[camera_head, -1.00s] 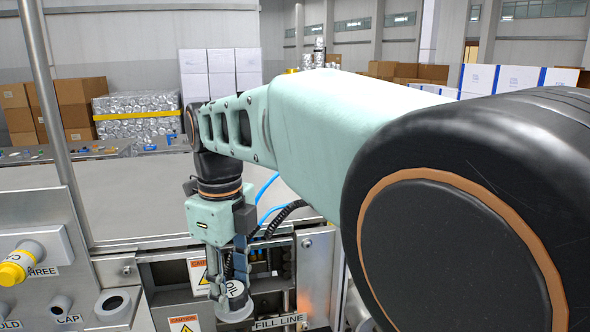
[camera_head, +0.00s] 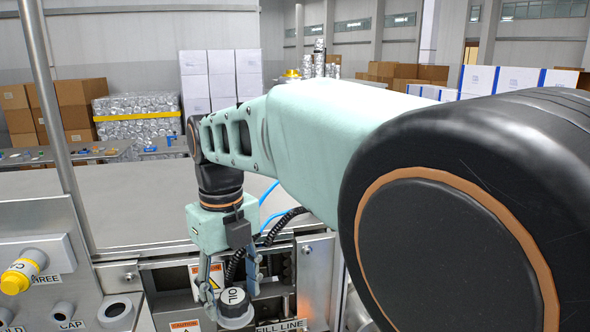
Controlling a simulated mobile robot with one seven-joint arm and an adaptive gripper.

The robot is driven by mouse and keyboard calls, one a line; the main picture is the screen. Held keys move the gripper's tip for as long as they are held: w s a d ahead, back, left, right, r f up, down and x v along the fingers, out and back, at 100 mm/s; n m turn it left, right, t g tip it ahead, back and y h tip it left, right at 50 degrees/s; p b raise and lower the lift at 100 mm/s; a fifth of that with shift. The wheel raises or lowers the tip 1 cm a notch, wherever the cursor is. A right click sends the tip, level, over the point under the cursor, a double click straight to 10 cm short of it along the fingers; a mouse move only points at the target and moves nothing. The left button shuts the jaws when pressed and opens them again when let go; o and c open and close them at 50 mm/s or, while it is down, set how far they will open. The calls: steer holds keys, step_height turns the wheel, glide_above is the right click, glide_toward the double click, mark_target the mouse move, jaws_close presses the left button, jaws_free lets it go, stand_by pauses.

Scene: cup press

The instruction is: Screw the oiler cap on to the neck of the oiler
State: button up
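The round oiler cap (camera_head: 233,295), grey with "OIL" on its top, is at the lower middle of the head view. My gripper (camera_head: 233,292) points down, with one finger on each side of the cap, and looks shut on it. The lettering on the cap runs nearly sideways in the picture. A pale round rim (camera_head: 238,321) shows just below the cap. I cannot tell whether it is part of the cap or of the oiler. The oiler's neck and body are hidden.
A panel with a "FILL LINE" label (camera_head: 281,326) and warning labels surrounds the gripper. At left, a steel panel (camera_head: 45,225) carries a yellow-tipped knob (camera_head: 22,271) and several round fittings. A bare grey surface (camera_head: 140,205) lies behind. My arm covers the right side.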

mark_target(233, 295)
steer(key=shift+r+p, duration=0.8)
steer(key=shift+r, duration=3.7)
